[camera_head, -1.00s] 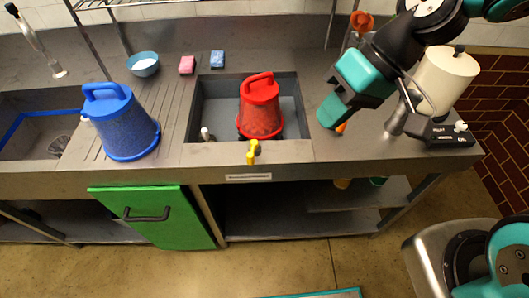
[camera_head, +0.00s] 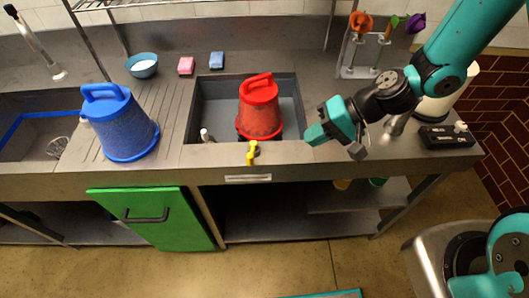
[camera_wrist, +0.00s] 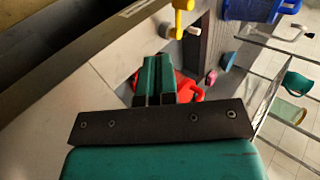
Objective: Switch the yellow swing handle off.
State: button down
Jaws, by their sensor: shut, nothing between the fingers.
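The yellow swing handle (camera_head: 252,152) sits on the front rim of the middle sink, in front of the red bucket (camera_head: 260,108). In the wrist view the yellow handle (camera_wrist: 182,16) shows at the top, beyond my fingertips, with a white part beside it. My gripper (camera_head: 310,135) is over the counter at the sink's right front corner, to the right of the handle and apart from it. In the wrist view my gripper (camera_wrist: 155,60) has its two teal fingers together and empty. The red bucket (camera_wrist: 187,88) is partly hidden behind the fingers.
A blue bucket (camera_head: 130,130) stands on the drainboard at the left. A blue bowl (camera_head: 142,65), a pink sponge (camera_head: 186,66) and a blue sponge (camera_head: 217,60) lie behind. A rack with flowers (camera_head: 365,58) and a black box (camera_head: 447,136) stand right. The front counter strip between gripper and handle is clear.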

aim_at(252, 150)
jog(key=p+x, duration=0.1)
jog(key=x, duration=0.3)
jog(key=a+r+p+x, duration=0.1)
jog(key=p+x, duration=0.1)
jog(key=x, duration=0.2)
jog(key=r+p+x, duration=0.1)
jog(key=x, duration=0.3)
jog(key=shift+a+f, duration=0.15)
jog(key=shift+a, duration=0.4)
jog(key=shift+w, duration=0.1)
